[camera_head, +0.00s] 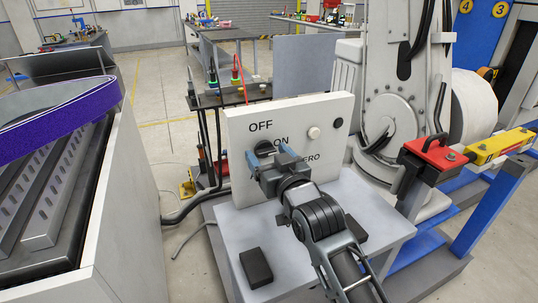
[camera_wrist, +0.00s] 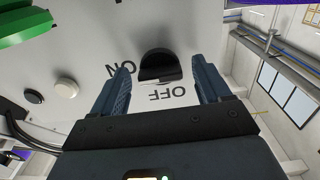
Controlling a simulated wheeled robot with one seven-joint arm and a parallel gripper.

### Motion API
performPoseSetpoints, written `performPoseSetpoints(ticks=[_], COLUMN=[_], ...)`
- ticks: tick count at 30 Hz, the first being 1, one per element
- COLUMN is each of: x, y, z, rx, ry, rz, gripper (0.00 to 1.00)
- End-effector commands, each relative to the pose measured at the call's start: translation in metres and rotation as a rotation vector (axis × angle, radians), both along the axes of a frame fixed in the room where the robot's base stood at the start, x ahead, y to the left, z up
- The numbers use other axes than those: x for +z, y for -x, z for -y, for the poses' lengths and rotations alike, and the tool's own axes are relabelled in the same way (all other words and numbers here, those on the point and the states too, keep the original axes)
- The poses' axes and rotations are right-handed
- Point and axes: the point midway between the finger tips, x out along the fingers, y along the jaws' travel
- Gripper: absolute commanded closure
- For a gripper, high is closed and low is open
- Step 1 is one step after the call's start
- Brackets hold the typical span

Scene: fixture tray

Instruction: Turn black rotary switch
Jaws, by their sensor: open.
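The black rotary switch (camera_wrist: 160,65) sits on the face of a white panel (camera_head: 236,125), next to the labels OFF and ON. In the wrist view the knob lies between and just beyond the two blue fingers of my gripper (camera_wrist: 162,85). The fingers are open, with a gap on both sides of the knob, and do not appear to touch it. In the head view my gripper (camera_head: 262,155) is in front of the panel and partly covers the knob (camera_head: 264,146). The knob's exact pointing direction is hard to tell.
A white button (camera_head: 314,132) and a black button (camera_head: 338,123) are on the panel to the right. A black block (camera_head: 256,267) lies on the grey table (camera_head: 300,262) below. A purple-edged machine (camera_head: 60,125) is at left.

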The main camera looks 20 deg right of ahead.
Motion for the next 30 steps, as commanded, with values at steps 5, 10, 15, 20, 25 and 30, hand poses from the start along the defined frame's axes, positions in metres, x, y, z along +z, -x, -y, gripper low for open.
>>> performPoseSetpoints(ticks=[5,10,15,20,25,30], x=[-0.0001,0.0000,0.0000,0.0000,0.0000,-0.0002], y=[0.0001,0.0003,0.0003,0.0004,0.0004,0.0004], z=[-0.0001,-0.0001,0.0000,0.0000,0.0000,0.0000], rx=[0.000,0.000,0.000,0.000,0.000,0.000], ry=[0.000,0.000,0.000,0.000,0.001,0.024], rz=[0.000,0.000,0.000,0.000,0.000,0.000], gripper=[0.23,0.40,0.56,0.71,0.79,0.79])
